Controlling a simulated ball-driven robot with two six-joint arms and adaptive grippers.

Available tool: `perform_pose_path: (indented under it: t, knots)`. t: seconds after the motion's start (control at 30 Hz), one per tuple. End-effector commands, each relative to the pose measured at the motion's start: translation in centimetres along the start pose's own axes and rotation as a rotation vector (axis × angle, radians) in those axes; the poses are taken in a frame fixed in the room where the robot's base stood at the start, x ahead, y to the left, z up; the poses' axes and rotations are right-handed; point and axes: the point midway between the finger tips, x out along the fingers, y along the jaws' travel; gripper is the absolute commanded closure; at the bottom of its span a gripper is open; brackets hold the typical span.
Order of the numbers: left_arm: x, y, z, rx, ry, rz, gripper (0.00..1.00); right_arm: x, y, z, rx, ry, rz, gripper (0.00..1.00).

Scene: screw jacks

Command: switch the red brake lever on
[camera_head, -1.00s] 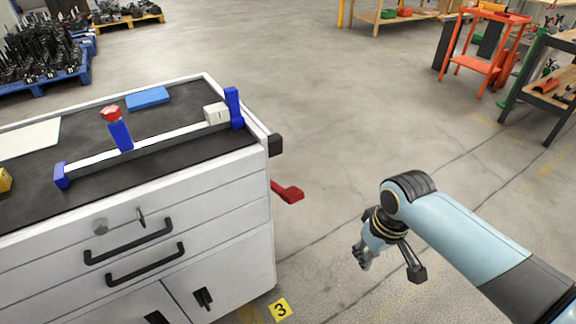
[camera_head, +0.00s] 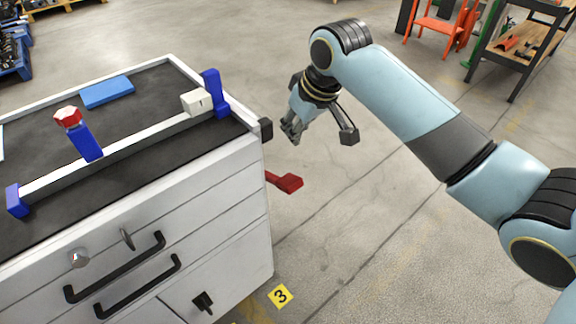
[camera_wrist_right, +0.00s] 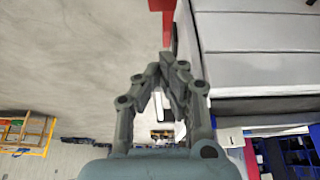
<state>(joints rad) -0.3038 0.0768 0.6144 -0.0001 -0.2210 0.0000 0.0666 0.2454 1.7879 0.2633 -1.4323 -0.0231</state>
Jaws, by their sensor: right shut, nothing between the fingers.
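The red brake lever (camera_head: 286,182) sticks out from the right side of the white drawer cabinet (camera_head: 225,195), low down, below the worktop. My right gripper (camera_head: 291,132) is shut and empty, above the lever in the head view and beside the cabinet's right edge, apart from both. In the right wrist view its closed fingers (camera_wrist_right: 168,62) point toward a red part (camera_wrist_right: 168,22) at the top, which looks like the lever, with the cabinet wall to the right. My left gripper is not in view.
On the cabinet top are a rail with blue end blocks (camera_head: 215,93), a red-topped blue post (camera_head: 80,135) and a blue block (camera_head: 107,92). A black corner block (camera_head: 265,129) juts out near the gripper.

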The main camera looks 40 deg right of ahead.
Motion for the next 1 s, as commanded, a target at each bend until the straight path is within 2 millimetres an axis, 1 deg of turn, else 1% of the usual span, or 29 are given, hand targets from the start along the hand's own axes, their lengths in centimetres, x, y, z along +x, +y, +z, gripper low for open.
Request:
perform_pose_path:
  t: [0.1,0.2,0.5,0.6,0.7,0.8,1.0]
  knots:
    - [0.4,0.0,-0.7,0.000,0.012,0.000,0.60,1.6,-0.1,0.1,0.001,-0.003,-0.001,1.00]
    - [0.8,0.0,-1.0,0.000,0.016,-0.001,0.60,3.7,-0.1,0.1,0.002,-0.004,-0.001,1.00]
    - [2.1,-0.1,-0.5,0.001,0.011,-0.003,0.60,10.1,-0.1,0.1,0.000,-0.003,-0.001,1.00]
    - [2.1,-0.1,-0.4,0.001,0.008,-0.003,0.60,11.0,-0.1,1.6,-0.001,-0.004,-0.001,1.00]
    - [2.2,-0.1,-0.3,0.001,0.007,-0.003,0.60,11.7,-0.1,2.3,0.000,-0.003,0.000,1.00]
    - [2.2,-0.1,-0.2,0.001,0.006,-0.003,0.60,12.2,-0.1,2.7,0.000,-0.002,0.000,1.00]
    - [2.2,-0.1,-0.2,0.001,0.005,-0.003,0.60,12.3,-0.1,2.9,-0.001,0.000,0.000,1.00]
